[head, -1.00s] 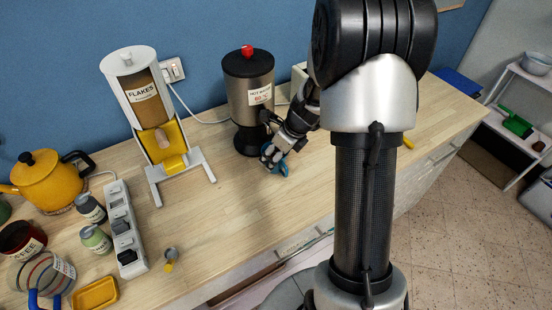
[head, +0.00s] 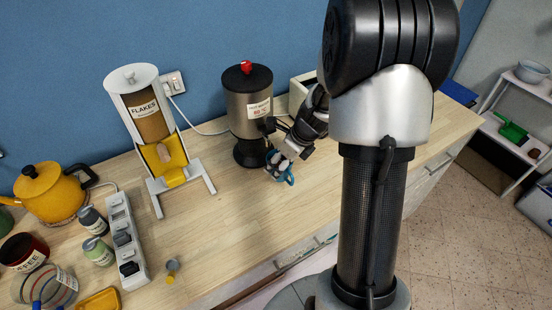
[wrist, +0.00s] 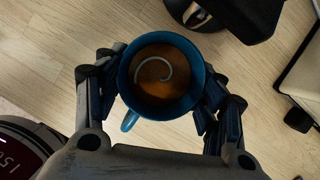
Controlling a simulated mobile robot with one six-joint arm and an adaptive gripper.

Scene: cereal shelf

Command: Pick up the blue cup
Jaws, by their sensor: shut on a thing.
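The blue cup (wrist: 122,80) is upright between the fingers of my gripper (wrist: 160,100) in the wrist view. It holds a brown drink with a pale swirl, and its handle points toward the lower left. My gripper is shut on the cup, with a finger on each side. In the head view the cup (head: 287,176) is partly hidden by my gripper (head: 279,163). It is just right of and in front of the hot water dispenser (head: 250,105). I cannot tell whether the cup is clear of the counter.
A flakes dispenser (head: 148,110) stands left of the hot water dispenser. A yellow kettle (head: 48,193), a power strip (head: 124,238) and jars crowd the left end of the counter. The middle front of the counter (head: 230,220) is clear. A pale box (head: 300,88) stands at the back.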

